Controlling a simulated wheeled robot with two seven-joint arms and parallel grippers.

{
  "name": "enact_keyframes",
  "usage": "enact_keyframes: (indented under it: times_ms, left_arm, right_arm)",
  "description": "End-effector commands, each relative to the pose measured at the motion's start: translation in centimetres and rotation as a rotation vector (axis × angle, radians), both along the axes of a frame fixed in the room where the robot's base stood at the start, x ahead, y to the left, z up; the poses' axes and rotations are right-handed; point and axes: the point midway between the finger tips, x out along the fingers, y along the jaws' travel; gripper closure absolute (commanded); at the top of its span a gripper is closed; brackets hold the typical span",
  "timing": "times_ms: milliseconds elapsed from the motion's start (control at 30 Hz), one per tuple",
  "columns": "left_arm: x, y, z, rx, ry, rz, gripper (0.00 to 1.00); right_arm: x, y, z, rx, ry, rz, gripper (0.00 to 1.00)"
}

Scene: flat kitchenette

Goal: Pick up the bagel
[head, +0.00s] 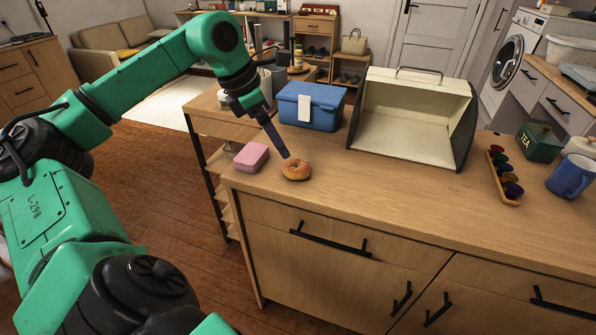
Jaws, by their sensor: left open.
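The bagel (297,170), round and golden brown with a hole, lies flat near the left front corner of the wooden counter. My left gripper (284,154) points down at it, with its fingertips at the bagel's upper left edge. The gripper is open, and the fingers overlap in this view. I cannot tell whether they touch the bagel. My right gripper is not in view.
A pink block (251,157) lies just left of the bagel. A blue box (311,106) and an open cream bread bin (408,118) stand behind. A tray of small cups (503,176), a blue mug (571,177) and a green tea tin (538,143) are at right.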

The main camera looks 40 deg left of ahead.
Motion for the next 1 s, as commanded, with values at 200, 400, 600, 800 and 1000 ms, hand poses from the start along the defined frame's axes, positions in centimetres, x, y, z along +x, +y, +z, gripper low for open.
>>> enact_keyframes:
  times_ms: [200, 400, 600, 800, 1000]
  left_arm:
    - [1.3, -0.8, -3.6, -0.003, 0.003, -0.002, 0.00]
    - [2.6, -1.7, -6.6, -0.006, 0.003, -0.002, 0.00]
    - [3.2, -2.0, -8.4, -0.003, 0.001, 0.000, 0.00]
    - [3.2, -1.9, -8.4, -0.002, 0.000, 0.000, 0.25]
    - [3.2, -1.9, -8.3, -0.003, -0.001, -0.001, 0.26]
  right_arm:
    - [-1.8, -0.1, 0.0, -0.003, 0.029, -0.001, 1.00]
    - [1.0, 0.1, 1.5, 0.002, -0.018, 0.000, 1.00]
    - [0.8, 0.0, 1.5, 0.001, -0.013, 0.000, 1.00]
    - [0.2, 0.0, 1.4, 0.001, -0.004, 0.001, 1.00]
    - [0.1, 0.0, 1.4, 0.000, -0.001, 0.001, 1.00]
